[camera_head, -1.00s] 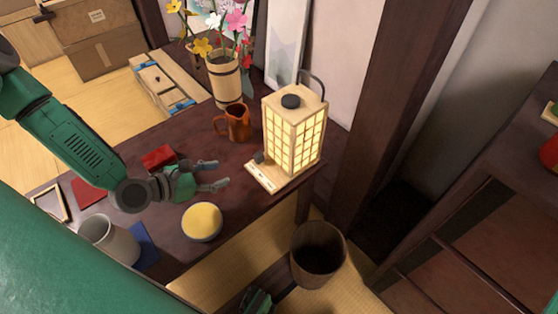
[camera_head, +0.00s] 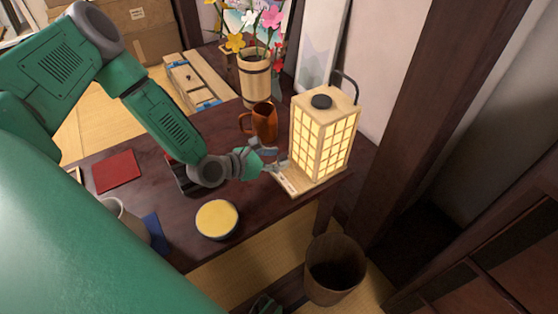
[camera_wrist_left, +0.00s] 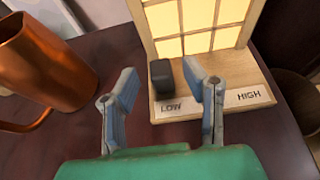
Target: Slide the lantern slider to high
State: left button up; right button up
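The lantern (camera_head: 322,138) stands lit on the dark table, a wooden box with glowing paper panes and a black cap. Its base (camera_wrist_left: 231,71) carries a strip marked LOW on the left and HIGH on the right. The dark slider knob (camera_wrist_left: 160,76) sits at the LOW end. My left gripper (camera_head: 277,160) is at the lantern base's left corner. In the left wrist view its fingers (camera_wrist_left: 160,83) are spread apart, with the knob between and just beyond the tips. Contact cannot be told. My right gripper (camera_head: 264,306) shows only partly at the bottom edge.
A copper mug (camera_head: 264,122) stands close behind my left gripper; it also shows in the left wrist view (camera_wrist_left: 45,65). A yellow-topped round tin (camera_head: 217,219) is nearer. A brown bin (camera_head: 334,268) stands on the floor below the lantern.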

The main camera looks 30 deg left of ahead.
pick_arm(q)
jog(key=shift+w+d+f, duration=0.1)
jog(key=shift+w+d, duration=0.05)
jog(key=shift+w, duration=0.2)
grip_shut()
jog(key=b, duration=0.1)
send_near(314, 177)
jog(key=x, duration=0.4)
jog(key=shift+w+f, duration=0.25)
jog(key=shift+f, duration=0.05)
grip_release()
jog(key=shift+d, duration=0.1)
